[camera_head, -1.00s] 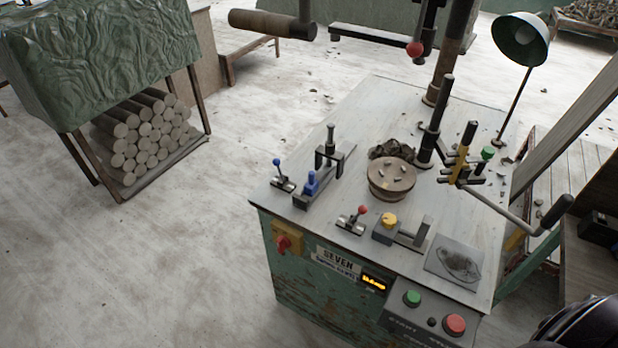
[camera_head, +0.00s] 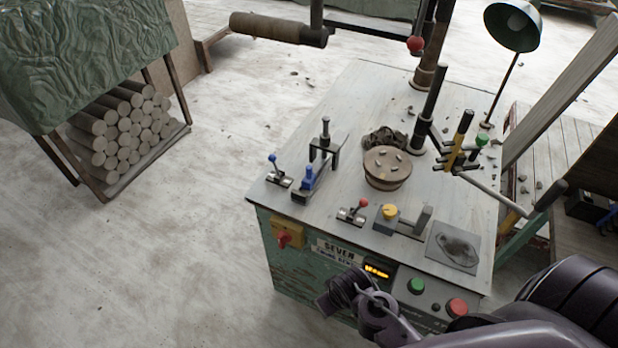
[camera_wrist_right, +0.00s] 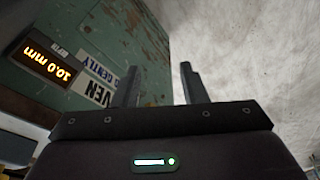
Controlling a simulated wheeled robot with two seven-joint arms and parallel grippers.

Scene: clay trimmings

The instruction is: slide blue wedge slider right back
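The blue wedge slider (camera_head: 307,180) sits near the front end of its dark rail on the left part of the machine table. A dark bracket with an upright post (camera_head: 325,140) stands at the rail's far end. My right gripper (camera_head: 338,292) comes in from the lower right, in front of the machine's front face and below the table top. It is apart from the slider. In the right wrist view its two fingers (camera_wrist_right: 158,84) are spread with nothing between them. The slider is not in that wrist view. My left gripper is not in view.
A blue-knobbed lever (camera_head: 279,172) stands left of the rail, and a red-knobbed lever (camera_head: 355,210) to its right. A round wooden disc (camera_head: 386,167) is behind. The front face has a red-yellow switch (camera_head: 287,234), lit display (camera_head: 376,270), green button (camera_head: 416,286) and red button (camera_head: 457,308).

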